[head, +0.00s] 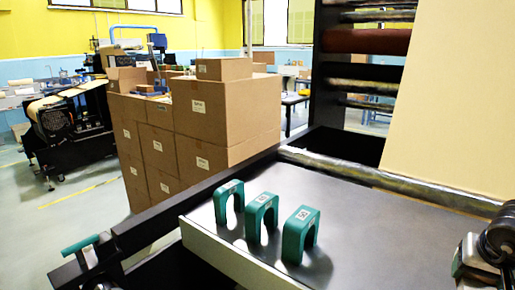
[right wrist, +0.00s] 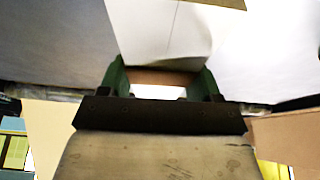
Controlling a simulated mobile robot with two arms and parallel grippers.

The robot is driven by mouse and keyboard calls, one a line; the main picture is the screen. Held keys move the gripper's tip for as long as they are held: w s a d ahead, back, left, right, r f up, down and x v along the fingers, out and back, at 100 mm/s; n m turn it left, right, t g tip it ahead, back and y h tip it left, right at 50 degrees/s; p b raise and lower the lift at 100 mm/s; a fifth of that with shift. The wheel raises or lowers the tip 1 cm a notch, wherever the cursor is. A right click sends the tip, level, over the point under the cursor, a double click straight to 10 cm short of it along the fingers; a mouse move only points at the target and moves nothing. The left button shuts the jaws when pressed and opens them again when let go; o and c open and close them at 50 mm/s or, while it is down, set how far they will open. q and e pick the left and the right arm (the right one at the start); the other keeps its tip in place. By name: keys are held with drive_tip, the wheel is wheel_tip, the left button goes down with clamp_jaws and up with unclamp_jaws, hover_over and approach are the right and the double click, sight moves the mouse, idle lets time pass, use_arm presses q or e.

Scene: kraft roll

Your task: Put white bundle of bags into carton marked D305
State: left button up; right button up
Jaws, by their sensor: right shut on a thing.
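My right gripper (right wrist: 162,78) shows in the right wrist view, with two green fingers on a dark bar. It is shut on a white, creased flat thing (right wrist: 165,35), which looks like the white bundle of bags; its far end is cut off by the frame. In the head view, parts of what looks like my right arm show at the lower right edge; its fingers and the bundle do not show there. Brown cartons (head: 225,110) with small white labels stand stacked left of the middle. The labels are too small to read, so I cannot tell which is D305.
A dark machine table (head: 350,225) fills the lower right, with three green arches (head: 262,215) near its left edge. Rollers (head: 365,62) and a tan sheet (head: 455,95) rise behind it. A black machine (head: 68,125) stands left; floor between it and the cartons is free.

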drive_tip(key=a+f+n, duration=0.1)
drive_tip(key=a, duration=0.3)
drive_tip(key=a+f+n+y, duration=0.1)
drive_tip(key=a+f, duration=0.1)
drive_tip(key=a, duration=0.3)
drive_tip(key=a+f+n, duration=0.1)
drive_tip(key=a+f, duration=0.1)
drive_tip(key=a, duration=0.3)
drive_tip(key=shift+w+a+f+n+y, duration=0.15)
drive_tip(key=shift+w+a+n+y, duration=0.15)
drive_tip(key=shift+w+n, duration=0.1)
drive_tip(key=s+a+n+y, duration=0.1)
drive_tip(key=s+a+n, duration=0.1)
drive_tip(key=a, duration=0.9)
drive_tip(key=shift+s+a+f+n+t, duration=0.2)
drive_tip(key=shift+s+f+n+t, duration=0.1)
drive_tip(key=shift+f+n+t, duration=0.15)
